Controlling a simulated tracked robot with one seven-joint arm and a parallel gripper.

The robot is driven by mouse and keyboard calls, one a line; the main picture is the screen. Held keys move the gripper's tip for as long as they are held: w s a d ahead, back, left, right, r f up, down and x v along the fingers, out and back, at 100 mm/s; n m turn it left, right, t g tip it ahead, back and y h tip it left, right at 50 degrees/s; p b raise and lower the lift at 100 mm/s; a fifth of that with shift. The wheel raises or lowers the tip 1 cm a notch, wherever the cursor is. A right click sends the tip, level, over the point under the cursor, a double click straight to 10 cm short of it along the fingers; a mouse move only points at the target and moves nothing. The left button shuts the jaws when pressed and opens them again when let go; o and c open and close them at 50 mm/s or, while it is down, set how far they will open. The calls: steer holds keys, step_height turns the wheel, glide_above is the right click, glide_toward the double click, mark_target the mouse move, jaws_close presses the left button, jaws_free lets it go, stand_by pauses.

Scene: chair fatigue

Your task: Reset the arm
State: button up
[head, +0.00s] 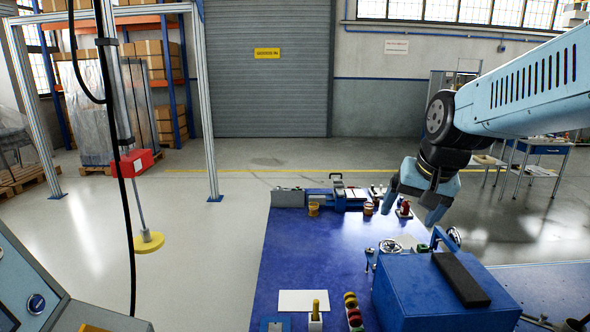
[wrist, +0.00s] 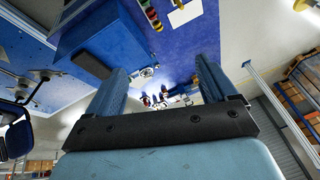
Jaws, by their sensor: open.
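My arm reaches in from the right in the head view, pale blue with a black wrist joint. My gripper (head: 434,205) points down and to the left, above the far right part of the blue-topped table (head: 310,250). In the wrist view my gripper (wrist: 165,82) shows two blue fingers spread wide apart on a black bar. Nothing is between the fingers; the table and small items show beyond them.
A large blue box (head: 430,290) with a black pad stands on the table near my gripper. Small cups and tools line the table's far edge. A white card (head: 303,301) lies in front. A hanging rod with a red block (head: 131,163) is left.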

steer(key=s+r+n+t+h, duration=0.1)
steer(key=s+r+n, duration=0.1)
steer(key=s, duration=0.8)
steer(key=shift+d+n, duration=0.45)
steer(key=shift+n, duration=0.15)
steer(key=shift+c, duration=0.4)
